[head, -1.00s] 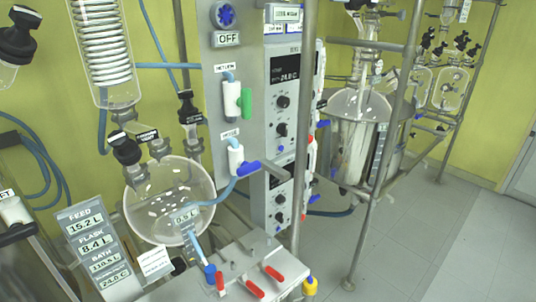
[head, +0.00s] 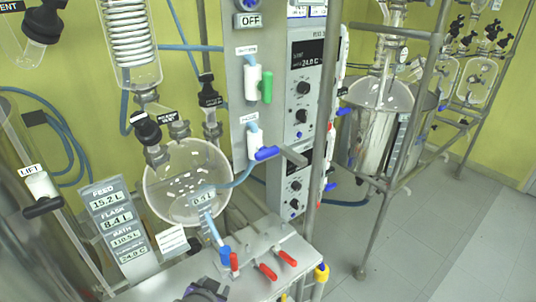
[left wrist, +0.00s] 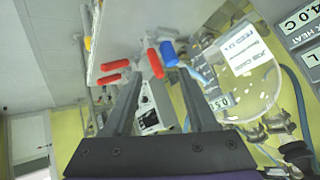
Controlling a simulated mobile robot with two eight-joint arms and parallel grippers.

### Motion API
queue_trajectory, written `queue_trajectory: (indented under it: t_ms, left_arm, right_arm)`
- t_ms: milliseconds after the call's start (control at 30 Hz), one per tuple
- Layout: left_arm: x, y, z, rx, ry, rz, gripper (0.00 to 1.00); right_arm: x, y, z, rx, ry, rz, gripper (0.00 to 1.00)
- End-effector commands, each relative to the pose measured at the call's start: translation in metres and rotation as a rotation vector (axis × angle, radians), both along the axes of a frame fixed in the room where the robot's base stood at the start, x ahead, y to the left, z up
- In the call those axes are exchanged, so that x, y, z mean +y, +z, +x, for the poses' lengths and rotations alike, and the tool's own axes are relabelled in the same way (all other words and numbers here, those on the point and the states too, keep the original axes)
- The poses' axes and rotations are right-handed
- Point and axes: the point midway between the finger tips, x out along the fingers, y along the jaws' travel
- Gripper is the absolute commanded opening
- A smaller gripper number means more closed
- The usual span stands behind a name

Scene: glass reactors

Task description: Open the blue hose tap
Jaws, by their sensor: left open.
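The blue-handled tap (head: 266,153) is on the grey panel, below the green-handled tap (head: 266,87). Its white body (head: 254,144) joins a light-blue hose running down to the round glass flask (head: 170,205). My left gripper (left wrist: 160,76) shows two dark fingers, apart and empty, in the left wrist view. In the head view only a dark part of it shows at the bottom edge, well below the tap. My right gripper is out of view.
A grey bench has red-handled valves (head: 267,271) and a blue-capped fitting (head: 224,256); red handles also show in the left wrist view (left wrist: 155,63). A metal post (head: 314,150) stands right of the panel. A digital sign (head: 113,217) stands left. Open floor lies to the right.

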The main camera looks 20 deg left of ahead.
Motion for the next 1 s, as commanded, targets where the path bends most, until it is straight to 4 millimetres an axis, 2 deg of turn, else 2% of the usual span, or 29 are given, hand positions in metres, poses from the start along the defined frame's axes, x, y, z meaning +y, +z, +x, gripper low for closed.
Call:
queue_trajectory:
  t_ms: [33,100,167,200,300,367,467,600,767,1000]
  left_arm:
    - [0.018,0.029,0.030,-0.098,-0.036,0.117,0.57]
    - [0.034,0.074,0.068,-0.238,-0.118,0.300,0.57]
    - [0.039,0.112,0.096,-0.348,-0.208,0.459,0.57]
    - [0.039,0.135,0.113,-0.413,-0.276,0.561,0.57]
    - [0.026,0.179,0.146,-0.547,-0.465,0.791,0.57]
    - [0.014,0.195,0.159,-0.604,-0.577,0.901,0.57]
    - [-0.005,0.208,0.171,-0.670,-0.743,1.033,0.57]
    - [-0.020,0.210,0.177,-0.711,-0.884,1.122,0.57]
    - [-0.028,0.211,0.186,-0.722,-0.922,1.142,0.57]
    - [-0.040,0.212,0.227,-0.725,-0.921,1.138,0.57]
  right_arm:
    - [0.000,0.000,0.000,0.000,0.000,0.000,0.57]
    - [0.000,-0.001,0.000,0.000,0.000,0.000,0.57]
    - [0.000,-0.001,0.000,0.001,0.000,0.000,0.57]
    - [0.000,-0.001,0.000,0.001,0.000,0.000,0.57]
    - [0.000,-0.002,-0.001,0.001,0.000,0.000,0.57]
    - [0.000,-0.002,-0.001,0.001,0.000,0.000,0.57]
    - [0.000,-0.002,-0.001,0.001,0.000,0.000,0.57]
    - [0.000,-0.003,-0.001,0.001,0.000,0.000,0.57]
    - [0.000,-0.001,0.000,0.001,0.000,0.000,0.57]
    - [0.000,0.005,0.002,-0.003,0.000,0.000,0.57]
